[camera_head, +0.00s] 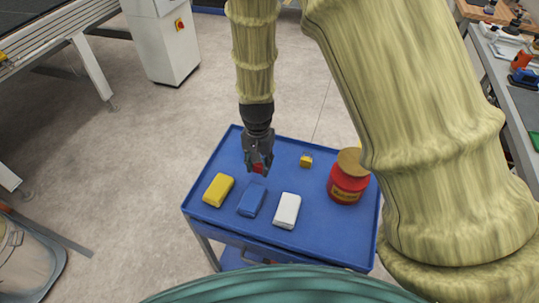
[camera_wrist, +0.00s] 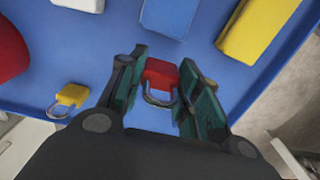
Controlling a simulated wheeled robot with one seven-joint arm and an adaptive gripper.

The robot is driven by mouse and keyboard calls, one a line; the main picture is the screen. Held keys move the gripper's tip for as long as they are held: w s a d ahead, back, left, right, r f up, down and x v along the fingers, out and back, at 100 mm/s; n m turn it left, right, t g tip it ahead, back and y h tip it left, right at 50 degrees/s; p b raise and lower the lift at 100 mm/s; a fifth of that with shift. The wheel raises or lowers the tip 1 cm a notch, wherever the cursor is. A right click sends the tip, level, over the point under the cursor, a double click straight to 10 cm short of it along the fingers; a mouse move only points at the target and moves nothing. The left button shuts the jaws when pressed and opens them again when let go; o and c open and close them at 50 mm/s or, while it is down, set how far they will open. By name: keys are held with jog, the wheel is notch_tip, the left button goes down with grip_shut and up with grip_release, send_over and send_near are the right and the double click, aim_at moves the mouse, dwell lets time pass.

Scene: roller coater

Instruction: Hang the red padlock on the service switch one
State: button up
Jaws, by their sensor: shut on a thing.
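My gripper (camera_head: 258,163) points down over the blue cart top, and its jaws are closed on the red padlock (camera_head: 259,168). In the wrist view the red padlock (camera_wrist: 160,74) sits between the two green-sided fingers, its metal shackle toward the palm. I cannot tell whether the padlock touches the tray. A red switch on a yellow plate (camera_head: 180,24) is on the white cabinet (camera_head: 162,45) at the upper left, well away from the gripper. Its label is too small to read.
The blue cart (camera_head: 318,253) holds a yellow block (camera_head: 218,190), a blue block (camera_head: 251,199), a white block (camera_head: 287,210), a yellow padlock (camera_head: 306,160) and a red jar (camera_head: 347,186). A bucket (camera_head: 22,262) stands lower left. Floor between cart and cabinet is clear.

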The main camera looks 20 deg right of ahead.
jog(key=s+a, duration=0.3)
jog(key=shift+s+a+r+b, duration=0.1)
jog(key=shift+a+r+b, duration=0.1)
jog(key=shift+a+b, duration=0.15)
jog(key=shift+s+a+r, duration=0.1)
jog(key=shift+s+r, duration=0.1)
jog(key=shift+r, duration=0.05)
notch_tip(320, 180, up, 8)
jog(key=p, duration=0.7)
jog(key=shift+f, duration=0.2)
dwell(0.5)
jog(key=shift+f, duration=0.1)
dwell(0.4)
jog(key=w+d+f+n+b, duration=0.1)
jog(key=d+f+n, duration=0.1)
jog(key=d+f, duration=0.1)
jog(key=w+d+f+n+b, duration=0.1)
jog(key=d+f+n, duration=0.1)
jog(key=d+f, duration=0.1)
jog(key=w+d+f+n+b, duration=0.1)
jog(key=d+f+n, duration=0.1)
jog(key=d+f, duration=0.1)
jog(key=shift+w+f, duration=0.2)
jog(key=shift+f, duration=0.7)
jog(key=shift+w+d+f+n, duration=0.1)
jog(key=shift+d+f+n, duration=0.3)
jog(key=shift+d+f, duration=0.05)
jog(key=shift+r, duration=0.1)
